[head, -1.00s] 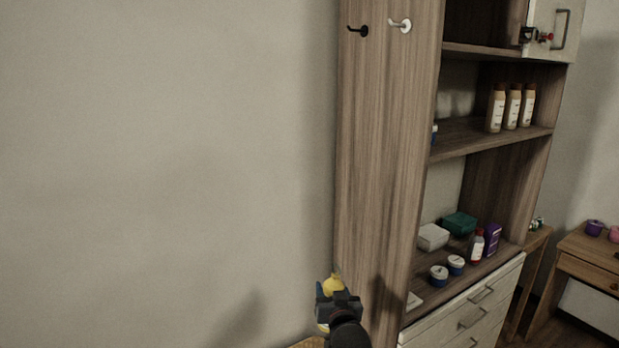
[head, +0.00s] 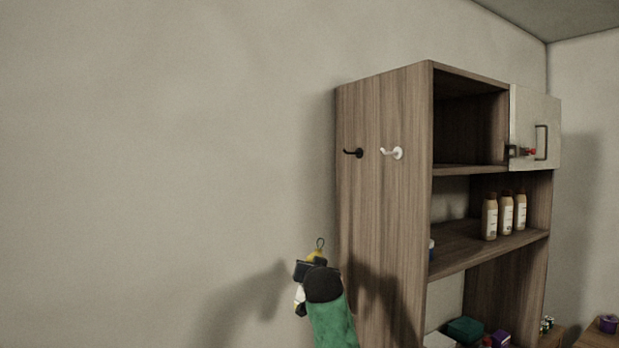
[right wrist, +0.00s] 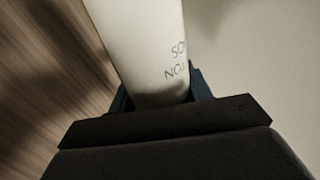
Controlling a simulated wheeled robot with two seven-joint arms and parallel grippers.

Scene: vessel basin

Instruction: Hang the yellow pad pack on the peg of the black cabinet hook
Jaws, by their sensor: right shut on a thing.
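The black hook (head: 353,153) with its peg sticks out from the side panel of the wooden cabinet, left of a white hook (head: 392,152). My right gripper (head: 311,267) is below and left of the black hook, shut on the yellow pad pack (head: 315,254). A thin dark loop stands up from the pack's yellow top, below the level of the peg and apart from it. My gripper and arm hide most of the pack in the head view. In the right wrist view a pale, lettered face of the pack (right wrist: 145,45) shows between the fingers (right wrist: 160,98). My left gripper is not in view.
The cabinet side panel (head: 385,230) stands close to the right of my gripper, and the plain wall (head: 150,170) is behind. Several bottles (head: 506,213) stand on a cabinet shelf at right. The space between the pack and the black hook looks clear.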

